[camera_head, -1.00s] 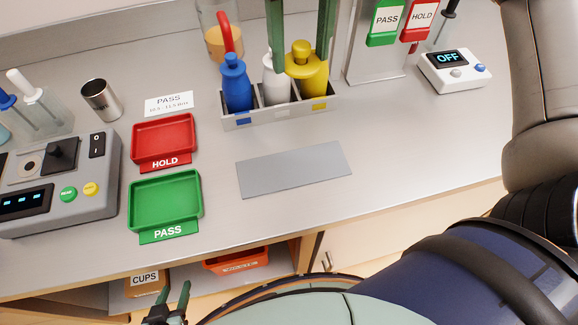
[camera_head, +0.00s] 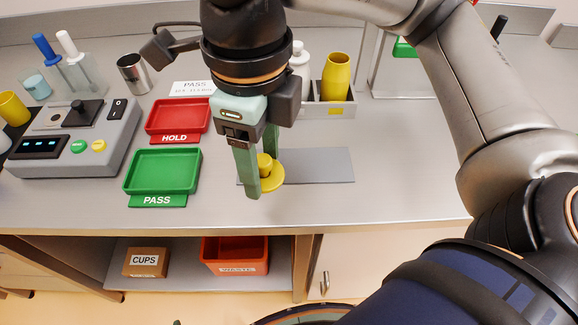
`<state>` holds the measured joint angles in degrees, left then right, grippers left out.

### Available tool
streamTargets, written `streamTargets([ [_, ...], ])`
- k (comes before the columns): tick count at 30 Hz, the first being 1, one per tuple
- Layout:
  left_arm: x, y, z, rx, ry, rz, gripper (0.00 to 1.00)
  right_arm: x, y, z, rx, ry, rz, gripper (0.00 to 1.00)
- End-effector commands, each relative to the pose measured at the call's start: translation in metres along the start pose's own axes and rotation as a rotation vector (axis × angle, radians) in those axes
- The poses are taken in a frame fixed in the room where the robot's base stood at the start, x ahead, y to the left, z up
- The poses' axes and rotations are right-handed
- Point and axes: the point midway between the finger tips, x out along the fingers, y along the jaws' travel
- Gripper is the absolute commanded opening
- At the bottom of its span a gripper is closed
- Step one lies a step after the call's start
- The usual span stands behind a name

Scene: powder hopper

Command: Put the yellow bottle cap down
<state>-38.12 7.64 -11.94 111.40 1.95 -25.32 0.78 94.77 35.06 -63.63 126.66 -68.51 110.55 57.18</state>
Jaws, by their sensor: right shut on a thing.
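The yellow bottle cap (camera_head: 270,182), a wide disc with a knob on top, is between the fingers of my right gripper (camera_head: 261,172). The gripper points down and is shut on the cap. The cap is upright over the left part of the flat grey mat (camera_head: 325,165); I cannot tell whether it touches the mat. The yellow bottle (camera_head: 337,78) stands uncapped in the grey rack (camera_head: 335,110) behind. My right wrist hides the left part of the rack. My left gripper is not in view.
A red HOLD tray (camera_head: 178,117) and a green PASS tray (camera_head: 162,172) lie left of the mat. A grey device (camera_head: 75,140) and a metal cup (camera_head: 134,75) are farther left. The mat's right part and the counter right of it are clear.

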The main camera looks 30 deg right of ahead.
Motion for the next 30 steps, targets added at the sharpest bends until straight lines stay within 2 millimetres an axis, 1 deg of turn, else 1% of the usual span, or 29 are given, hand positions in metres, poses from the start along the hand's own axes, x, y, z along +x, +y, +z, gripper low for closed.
streamTargets([
  [2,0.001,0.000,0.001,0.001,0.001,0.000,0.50,0.003,0.001,-0.001,-0.016,-0.001,0.001,0.08],
  [5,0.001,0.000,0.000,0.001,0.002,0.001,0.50,0.007,-0.008,-0.002,-0.018,0.000,0.004,0.08],
  [8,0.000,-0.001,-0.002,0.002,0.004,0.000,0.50,0.016,-0.028,-0.003,-0.013,0.003,0.004,0.08],
  [14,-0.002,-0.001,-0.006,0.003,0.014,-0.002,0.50,0.038,-0.078,-0.003,-0.010,0.003,0.004,0.08],
  [15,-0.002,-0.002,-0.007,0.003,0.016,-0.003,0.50,0.042,-0.088,-0.003,-0.010,0.003,0.004,0.08],
  [18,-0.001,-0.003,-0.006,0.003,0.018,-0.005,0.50,0.063,-0.104,-0.003,-0.014,0.004,0.004,0.08],
  [22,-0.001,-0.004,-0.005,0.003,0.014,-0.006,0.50,0.083,-0.120,-0.003,-0.018,0.003,0.003,0.08],
  [29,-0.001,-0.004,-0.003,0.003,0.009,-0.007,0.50,0.098,-0.133,-0.002,-0.020,0.000,0.002,0.08],
  [30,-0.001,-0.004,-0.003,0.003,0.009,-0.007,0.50,0.103,-0.137,-0.003,-0.019,0.001,0.002,0.08],
])
